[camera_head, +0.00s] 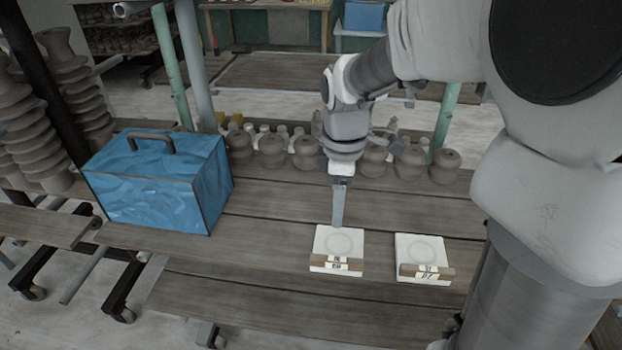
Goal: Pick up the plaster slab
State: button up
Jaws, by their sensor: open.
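Two white square slabs with a faint ring on top and a brown labelled strip along the front edge lie flat on the wooden plank table (260,262). The left plaster slab (325,240) is near the middle of the head view; the right plaster slab (407,245) lies a short way to its right. My gripper (338,222) points down, its fingers over the back part of the left slab. The fingers overlap in this view, so the gap between them is hidden. Nothing shows held. I cannot tell whether the fingertips touch the slab.
A blue box with a handle (150,190) stands on the table at the left. Several round clay pots (305,152) stand in a row behind the slabs. A green post (445,122) rises behind my arm. The planks between box and left slab are clear.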

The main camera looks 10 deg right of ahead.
jog(key=b, duration=0.2)
send_over(337, 259)
jog(key=f, duration=1.1)
jog(key=shift+a+f, duration=0.1)
jog(key=shift+a, duration=0.15)
jog(key=f, duration=0.1)
jog(key=f+b, duration=0.1)
jog(key=f, duration=0.3)
jog(key=shift+d, duration=0.3)
grip_shut()
